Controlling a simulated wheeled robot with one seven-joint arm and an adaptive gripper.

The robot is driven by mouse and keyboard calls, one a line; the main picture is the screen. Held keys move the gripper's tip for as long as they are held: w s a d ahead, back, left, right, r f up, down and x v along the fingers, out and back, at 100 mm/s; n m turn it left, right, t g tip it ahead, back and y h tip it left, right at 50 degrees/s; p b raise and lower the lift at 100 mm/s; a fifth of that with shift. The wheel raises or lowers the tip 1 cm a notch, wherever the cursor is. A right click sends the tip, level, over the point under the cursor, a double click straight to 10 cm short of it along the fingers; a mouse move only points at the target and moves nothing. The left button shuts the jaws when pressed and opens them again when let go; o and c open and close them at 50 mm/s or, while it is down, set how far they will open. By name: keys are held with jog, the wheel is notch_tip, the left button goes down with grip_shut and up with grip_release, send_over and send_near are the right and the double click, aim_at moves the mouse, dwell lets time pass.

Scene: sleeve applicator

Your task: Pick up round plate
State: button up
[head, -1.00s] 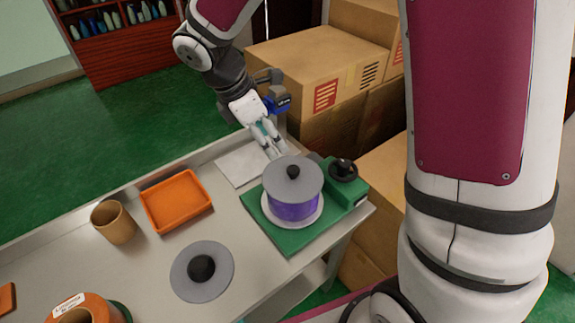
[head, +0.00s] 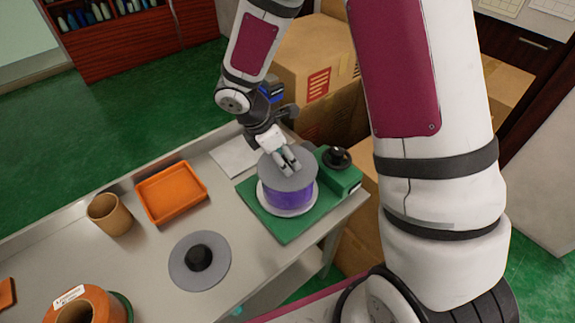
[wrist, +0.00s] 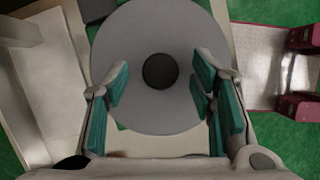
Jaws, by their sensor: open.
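A round grey plate (head: 288,177) with a dark knob lies on top of the purple spool (head: 287,196) on the green applicator base (head: 256,207). It also shows in the wrist view as a grey disc (wrist: 150,95) with its dark knob (wrist: 160,71) at the middle. A second round grey plate (head: 184,274) with a black knob lies flat on the table at the front. My gripper (head: 288,167) is open over the plate on the spool.
An orange tray (head: 172,193) and a brown cup (head: 110,214) stand to the left on the grey table (head: 140,250). An orange roll (head: 85,306) is at the front left. A black knob (head: 337,157) rises from the base's right side. Cardboard boxes (head: 310,65) stand behind.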

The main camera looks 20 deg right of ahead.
grip_shut()
jog(key=shift+r, duration=0.15)
